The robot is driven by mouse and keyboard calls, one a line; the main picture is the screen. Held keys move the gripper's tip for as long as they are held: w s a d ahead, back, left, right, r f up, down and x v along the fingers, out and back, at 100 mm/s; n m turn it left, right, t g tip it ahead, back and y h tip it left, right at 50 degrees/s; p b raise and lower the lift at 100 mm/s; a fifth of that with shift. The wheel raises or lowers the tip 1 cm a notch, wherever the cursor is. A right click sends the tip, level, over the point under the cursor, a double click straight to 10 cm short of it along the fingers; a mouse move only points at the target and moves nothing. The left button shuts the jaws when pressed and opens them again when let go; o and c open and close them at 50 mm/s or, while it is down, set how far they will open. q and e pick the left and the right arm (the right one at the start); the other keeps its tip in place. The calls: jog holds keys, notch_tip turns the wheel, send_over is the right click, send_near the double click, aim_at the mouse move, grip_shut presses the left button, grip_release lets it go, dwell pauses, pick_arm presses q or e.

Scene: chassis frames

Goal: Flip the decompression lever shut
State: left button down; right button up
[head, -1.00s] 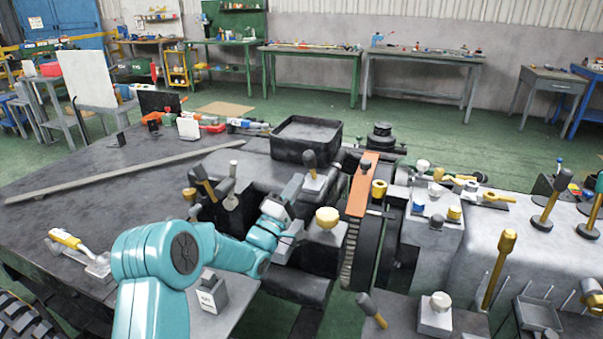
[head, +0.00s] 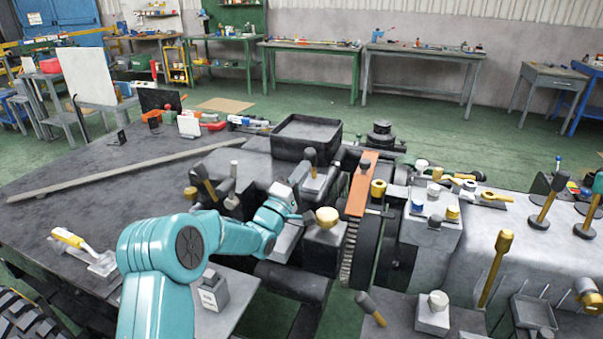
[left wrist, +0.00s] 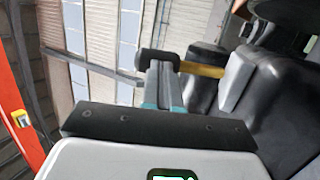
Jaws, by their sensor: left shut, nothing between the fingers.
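A lever with a dark grip (head: 311,158) stands on a light grey plate behind my left gripper. In the left wrist view a dark-headed lever (left wrist: 205,70) with a yellow shaft comes out of a grey plate, its head right at my fingertips. It may be the same lever; I cannot tell for sure that it is the decompression lever. My left gripper (head: 307,216) is shut and empty, beside a block with a cream-yellow knob (head: 327,217). Its closed fingers (left wrist: 164,80) overlap the lever head in the left wrist view; touching cannot be told. My right gripper is not in view.
An orange bar (head: 359,190) and a large dark wheel (head: 372,245) stand right of my left gripper. A black tray (head: 305,140) sits behind. More levers and knobs crowd the right side. The dark table (head: 90,190) is mostly clear at left.

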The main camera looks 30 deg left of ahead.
aim_at(305, 154)
pick_arm(q)
jog(key=w+r+g+p, duration=0.1)
jog(key=p, duration=0.1)
jog(key=w+r+g+p, duration=0.1)
jog(key=p, duration=0.1)
jog(key=r+n+g+p, duration=0.1)
jog(key=r+g+p, duration=0.1)
jog(key=p, duration=0.1)
jog(key=shift+w+a, duration=0.25)
jog(key=shift+w, duration=0.15)
jog(key=w+g+p, duration=0.1)
jog(key=p, duration=0.2)
jog(key=g+p, duration=0.1)
jog(key=p, duration=0.2)
jog(key=w+g+p, duration=0.1)
jog(key=p, duration=0.3)
jog(key=shift+w+a+r+n, duration=0.3)
jog(key=shift+a+r+n, duration=0.05)
jog(key=shift+n, duration=0.05)
jog(key=shift+f+g+p, duration=0.2)
jog(key=shift+g+p, duration=0.1)
jog(key=shift+g, duration=0.1)
jog(key=shift+w+a+f, duration=0.1)
jog(key=shift+w+f, duration=0.05)
jog(key=shift+w, duration=0.05)
jog(key=shift+w+a, duration=0.1)
jog(key=shift+w, duration=0.3)
